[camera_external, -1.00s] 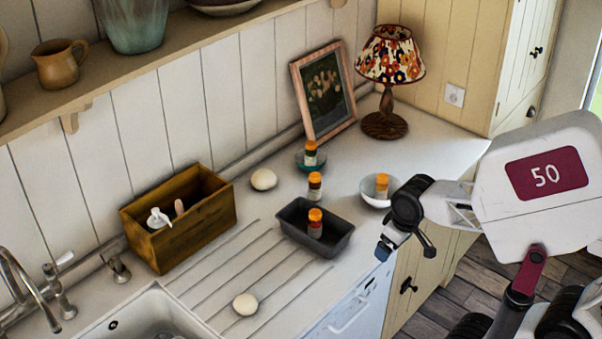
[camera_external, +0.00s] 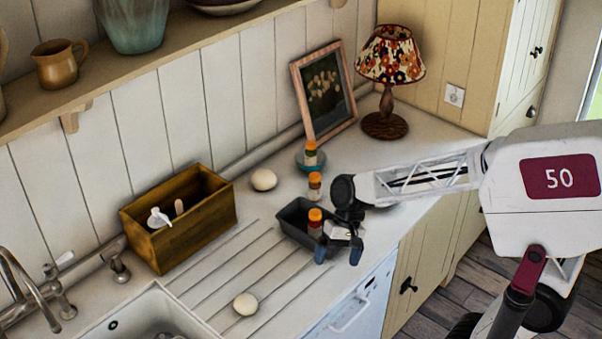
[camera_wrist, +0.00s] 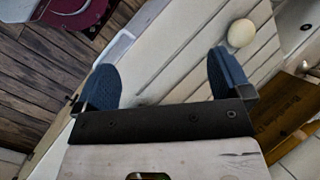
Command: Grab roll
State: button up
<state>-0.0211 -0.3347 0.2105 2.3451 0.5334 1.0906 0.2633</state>
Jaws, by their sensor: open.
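Two pale round rolls lie on the white counter. One roll (camera_external: 245,303) is on the grooved drainboard near the sink; a pale roll also shows at the top right of the wrist view (camera_wrist: 241,33). The other roll (camera_external: 263,180) lies farther back, right of the wooden box. My gripper (camera_external: 338,254) hangs over the counter's front side, by the right end of the dark tray. In the wrist view my gripper (camera_wrist: 163,76) has its two blue fingers wide apart with nothing between them. It is to the right of the drainboard roll and apart from it.
The dark tray (camera_external: 290,230) holds an orange-capped bottle (camera_external: 315,224). A second bottle (camera_external: 315,187) stands behind it, and another (camera_external: 311,154) in a teal dish. A wooden box (camera_external: 172,238) stands left. The sink (camera_external: 155,312) is front left. The drainboard around the near roll is clear.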

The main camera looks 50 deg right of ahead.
jog(key=w+a+f+m+g+y, duration=0.1)
jog(key=w+a+f+m+y, duration=0.3)
jog(key=w, duration=0.3)
jog(key=m+y, duration=0.4)
jog(key=m, duration=0.1)
send_near(247, 299)
jog(key=shift+s+a+f, duration=0.35)
jog(key=shift+a+f, duration=0.1)
jog(key=shift+f, duration=0.15)
jog(key=shift+w+a+f+m, duration=0.25)
jog(key=shift+w+f+m, duration=0.2)
jog(key=shift+w+m, duration=0.05)
jog(key=shift+x, duration=1.25)
jog(key=shift+x, duration=2.6)
jog(key=shift+w+f, duration=0.1)
jog(key=c, duration=0.7)
